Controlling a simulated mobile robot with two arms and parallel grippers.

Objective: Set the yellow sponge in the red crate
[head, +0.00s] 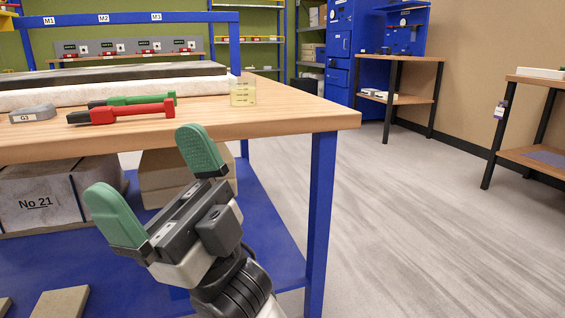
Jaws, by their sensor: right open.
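Neither the yellow sponge nor the red crate can be made out in the head view. My right gripper (158,178) is open and empty, with two green-padded fingers spread wide. It is in front of the near edge of the wooden workbench (290,113), apart from the tools on it. My left gripper is not in view.
On the bench lie a red-handled tool (132,111), a green-handled tool (140,99), a grey piece marked G3 (33,113) and a small clear beaker (243,92). A blue leg (321,220) stands at the bench corner. The floor (430,220) to the right is clear.

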